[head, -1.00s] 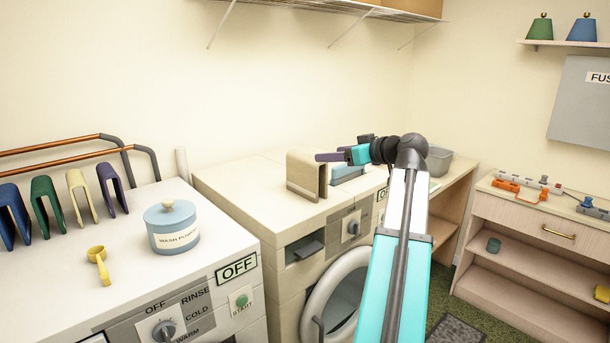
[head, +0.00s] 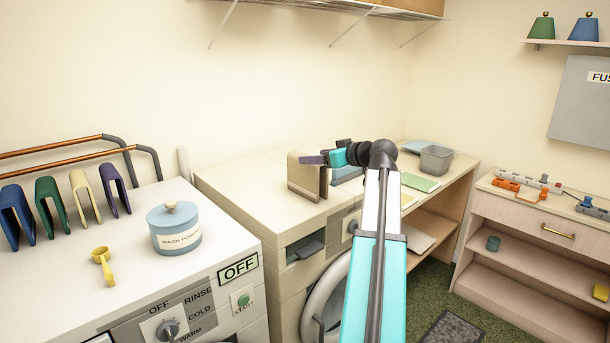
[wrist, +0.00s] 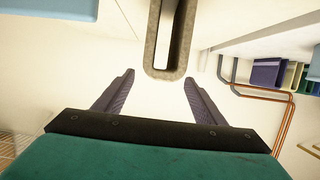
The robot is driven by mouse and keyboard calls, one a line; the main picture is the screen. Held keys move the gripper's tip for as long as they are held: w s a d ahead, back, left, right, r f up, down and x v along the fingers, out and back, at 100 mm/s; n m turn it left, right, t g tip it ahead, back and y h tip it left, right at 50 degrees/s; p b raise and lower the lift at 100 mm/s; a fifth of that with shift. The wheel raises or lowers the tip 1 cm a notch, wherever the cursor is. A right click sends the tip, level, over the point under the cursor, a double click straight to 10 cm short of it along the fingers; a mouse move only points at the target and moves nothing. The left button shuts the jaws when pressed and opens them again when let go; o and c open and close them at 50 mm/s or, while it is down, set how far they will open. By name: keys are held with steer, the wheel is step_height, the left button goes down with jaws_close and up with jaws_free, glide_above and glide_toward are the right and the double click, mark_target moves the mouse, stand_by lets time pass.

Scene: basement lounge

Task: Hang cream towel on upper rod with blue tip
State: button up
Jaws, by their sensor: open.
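The cream towel (head: 306,180) looks beige and stands folded as an upside-down U on the middle machine. My gripper (head: 311,159) is open at the towel's upper right side, and its dark fingers overlap the towel in the head view. In the wrist view the open fingers (wrist: 159,77) point at the towel (wrist: 155,40), whose rounded end lies at the fingertips; I cannot tell whether they touch.
Blue, green, pale yellow and purple folded cloths (head: 53,208) stand in a row below the rods. A blue wash powder tub (head: 174,232) and yellow scoop (head: 102,264) are on the left washer. A grey bin (head: 435,160) stands right. A wire shelf (head: 340,7) hangs above.

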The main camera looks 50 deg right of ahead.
steer(key=shift+w, duration=0.15)
steer(key=shift+w+f+p, duration=0.1)
steer(key=shift+w+p, duration=0.45)
steer(key=shift+w, duration=0.05)
steer(key=shift+p+x, duration=0.65)
steer(key=shift+x, duration=1.25)
steer(key=shift+f, duration=0.15)
steer(key=shift+s, duration=0.1)
jaws_close()
